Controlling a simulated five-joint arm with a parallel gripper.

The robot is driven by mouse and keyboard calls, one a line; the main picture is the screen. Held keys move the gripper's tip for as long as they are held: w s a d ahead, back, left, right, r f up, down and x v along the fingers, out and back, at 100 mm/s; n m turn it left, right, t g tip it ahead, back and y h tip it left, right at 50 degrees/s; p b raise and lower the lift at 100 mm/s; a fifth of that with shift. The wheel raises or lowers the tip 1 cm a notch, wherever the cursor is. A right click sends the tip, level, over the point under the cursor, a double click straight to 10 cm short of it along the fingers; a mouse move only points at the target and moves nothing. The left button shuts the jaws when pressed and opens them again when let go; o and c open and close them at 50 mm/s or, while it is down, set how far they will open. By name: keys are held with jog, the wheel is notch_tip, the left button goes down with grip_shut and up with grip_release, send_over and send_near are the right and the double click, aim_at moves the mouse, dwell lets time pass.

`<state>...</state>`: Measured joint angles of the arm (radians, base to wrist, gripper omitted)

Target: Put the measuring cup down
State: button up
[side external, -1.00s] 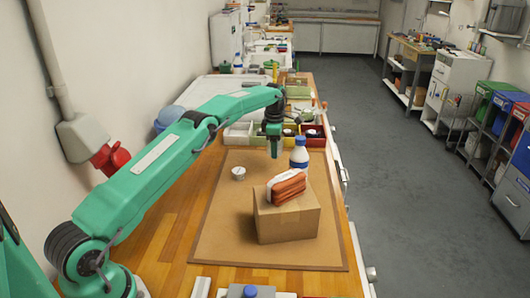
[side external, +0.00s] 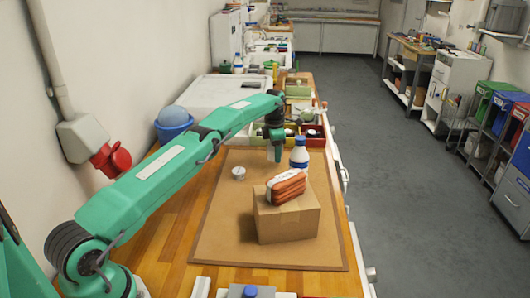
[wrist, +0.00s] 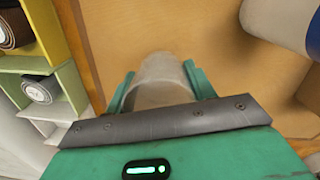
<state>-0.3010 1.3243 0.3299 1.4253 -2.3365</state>
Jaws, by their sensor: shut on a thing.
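The measuring cup (wrist: 160,78) is a pale, see-through cup between my fingers in the wrist view. In the side view it shows as a small whitish shape (side external: 273,155) below my gripper (side external: 273,145). My gripper, also in the wrist view (wrist: 160,85), is shut on the cup. It is over the far part of the brown work mat (side external: 215,235). I cannot tell whether the cup touches the mat.
A white bottle with a blue cap (side external: 299,155) stands just right of the cup. A cardboard box (side external: 287,220) bears a rust-coloured bundle (side external: 287,186). A small white round item (side external: 239,173) lies on the mat. Divided bins (side external: 313,142) stand behind. The mat's near left is clear.

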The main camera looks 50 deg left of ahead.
jog(key=shift+f, duration=1.8)
jog(key=o, duration=1.1)
jog(key=shift+f, duration=0.1)
jog(key=shift+c, duration=0.2)
jog(key=shift+r, duration=0.2)
jog(key=shift+s+r, duration=0.15)
jog(key=shift+r, duration=1.7)
jog(key=shift+s+r, duration=0.15)
jog(key=shift+r, duration=1.7)
jog(key=shift+r, duration=0.1)
